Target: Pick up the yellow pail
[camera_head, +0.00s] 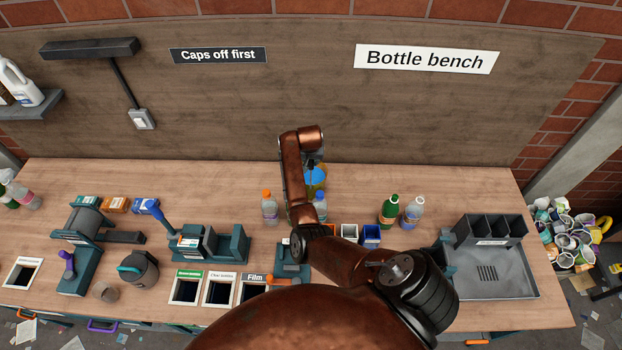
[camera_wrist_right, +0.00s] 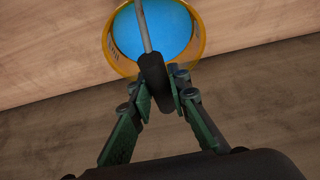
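The yellow pail (camera_head: 319,187) stands near the back of the bench in the head view, partly hidden by my right arm. Its top shows bright blue. In the right wrist view the pail's yellow rim (camera_wrist_right: 124,68) surrounds the blue, and a thin grey bail with a dark grip (camera_wrist_right: 152,72) crosses over it. My right gripper (camera_wrist_right: 165,90) has its green fingers closed in on this dark grip, one on each side. Whether the pail is off the bench cannot be told. My left gripper is not in view.
An orange-capped bottle (camera_head: 269,208) and a purple-capped bottle (camera_head: 321,206) stand close to the pail. A green bottle (camera_head: 389,211) and a clear one (camera_head: 412,213) stand to the right. A grey tray (camera_head: 510,286) is at the right end. The backboard (camera_head: 220,110) rises behind the bench.

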